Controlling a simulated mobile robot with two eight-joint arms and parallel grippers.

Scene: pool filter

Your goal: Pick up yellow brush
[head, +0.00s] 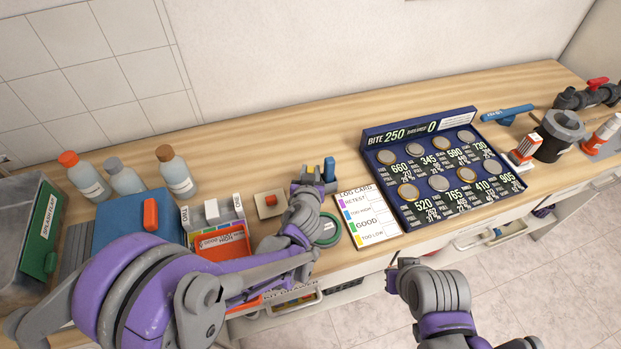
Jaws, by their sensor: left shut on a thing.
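I cannot make out a yellow brush in the head view. My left gripper (315,183) is at the back middle of the counter, left of the log card. It is shut on what looks like a small upright blue piece (329,169); the fingers partly hide it, and I cannot tell whether it touches the counter. My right gripper (396,272) is in front of the counter edge, low in the picture. Its fingers are small and dark here, so their opening is unclear.
A log card (367,215) and a dark blue coin board (447,170) lie right of my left gripper. A green round item (329,231) lies near the front. Bottles (176,175) and an orange tray (222,247) are left. An open drawer (483,240) juts out at right.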

